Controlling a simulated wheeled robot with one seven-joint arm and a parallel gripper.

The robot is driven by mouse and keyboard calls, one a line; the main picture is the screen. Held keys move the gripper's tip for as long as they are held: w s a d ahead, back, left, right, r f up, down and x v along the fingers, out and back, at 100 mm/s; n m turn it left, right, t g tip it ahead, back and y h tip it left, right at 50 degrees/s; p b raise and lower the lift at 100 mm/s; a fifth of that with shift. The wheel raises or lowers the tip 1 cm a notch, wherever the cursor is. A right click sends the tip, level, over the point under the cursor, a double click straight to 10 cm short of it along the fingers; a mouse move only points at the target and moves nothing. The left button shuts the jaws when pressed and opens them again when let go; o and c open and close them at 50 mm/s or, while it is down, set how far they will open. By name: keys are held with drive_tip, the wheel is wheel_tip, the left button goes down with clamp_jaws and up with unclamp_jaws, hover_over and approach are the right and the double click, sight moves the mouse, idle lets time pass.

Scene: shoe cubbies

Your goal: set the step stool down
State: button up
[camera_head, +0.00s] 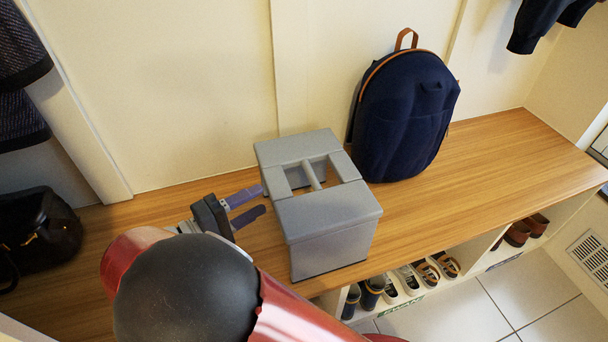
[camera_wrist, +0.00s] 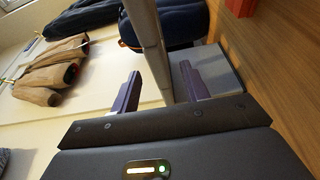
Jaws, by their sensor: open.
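The grey step stool (camera_head: 327,214) stands upright on the wooden bench, its slotted top with a handle bar facing up. My gripper (camera_head: 264,201) is at its left side, fingers pointing toward the stool, open and empty. The fingertips are close to the stool's left edge; I cannot tell whether they touch it. In the wrist view a grey edge of the stool (camera_wrist: 152,45) runs between and beyond the two purple fingers (camera_wrist: 160,88), and a grey panel shows behind the right finger.
A navy backpack (camera_head: 405,115) stands on the bench (camera_head: 500,165) right behind the stool. A black bag (camera_head: 38,235) sits at the left end. Several shoes (camera_head: 405,278) fill the cubbies below. The bench's right part is clear. Coats hang above.

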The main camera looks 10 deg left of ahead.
sight(282, 179)
drive_tip(key=x, duration=0.4)
drive_tip(key=p+x, duration=0.1)
drive_tip(key=x, duration=0.3)
drive_tip(key=shift+w+a+r, duration=0.2)
drive_tip(key=shift+w+r, duration=0.05)
drive_tip(key=shift+c, duration=0.2)
clamp_jaws()
